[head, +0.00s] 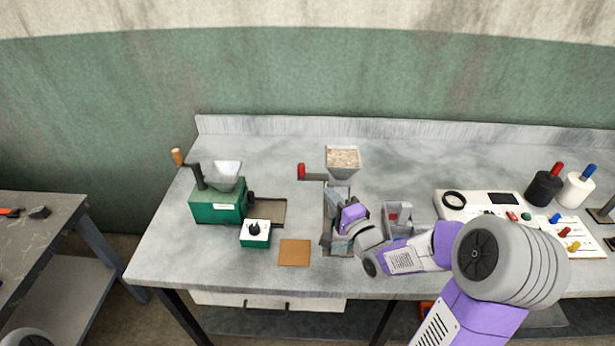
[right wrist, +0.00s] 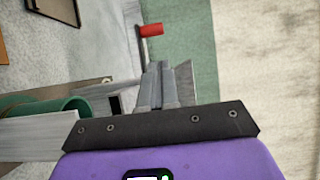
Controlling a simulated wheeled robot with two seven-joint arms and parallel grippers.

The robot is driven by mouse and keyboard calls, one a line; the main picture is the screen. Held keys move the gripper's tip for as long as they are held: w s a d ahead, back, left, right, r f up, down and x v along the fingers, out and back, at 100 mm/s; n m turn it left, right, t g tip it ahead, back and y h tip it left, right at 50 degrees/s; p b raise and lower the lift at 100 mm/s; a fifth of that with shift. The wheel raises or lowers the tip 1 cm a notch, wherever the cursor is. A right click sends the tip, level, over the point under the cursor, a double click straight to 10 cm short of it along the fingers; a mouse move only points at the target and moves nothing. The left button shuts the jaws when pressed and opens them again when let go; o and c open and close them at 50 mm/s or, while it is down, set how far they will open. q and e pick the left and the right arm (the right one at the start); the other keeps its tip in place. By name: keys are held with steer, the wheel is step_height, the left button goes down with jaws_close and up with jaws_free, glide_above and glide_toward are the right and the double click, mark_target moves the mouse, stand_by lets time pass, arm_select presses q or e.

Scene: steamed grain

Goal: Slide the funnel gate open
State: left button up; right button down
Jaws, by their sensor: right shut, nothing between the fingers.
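The funnel (head: 343,161), a grey hopper filled with pale grain, stands at the back middle of the table. The gate's red handle (head: 301,171) sticks up to its left, beside a thin dark plate under the funnel. My right gripper (head: 339,190) is shut and empty, just in front of the funnel. In the right wrist view its closed fingers (right wrist: 155,85) point towards the red handle (right wrist: 151,29), apart from it. The funnel's outlet is hidden behind my gripper. My left gripper is not in view.
A green machine (head: 216,208) with a metal hopper and crank stands at the left. A small green box with a black knob (head: 255,233) and a brown square mat (head: 294,253) lie in front. A white control panel (head: 480,205) is at the right. The back left tabletop is clear.

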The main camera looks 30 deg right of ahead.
steer(key=shift+r, duration=0.1)
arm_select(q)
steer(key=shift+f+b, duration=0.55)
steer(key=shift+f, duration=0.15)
arm_select(e)
steer(key=w, duration=1)
steer(key=shift+d, duration=0.2)
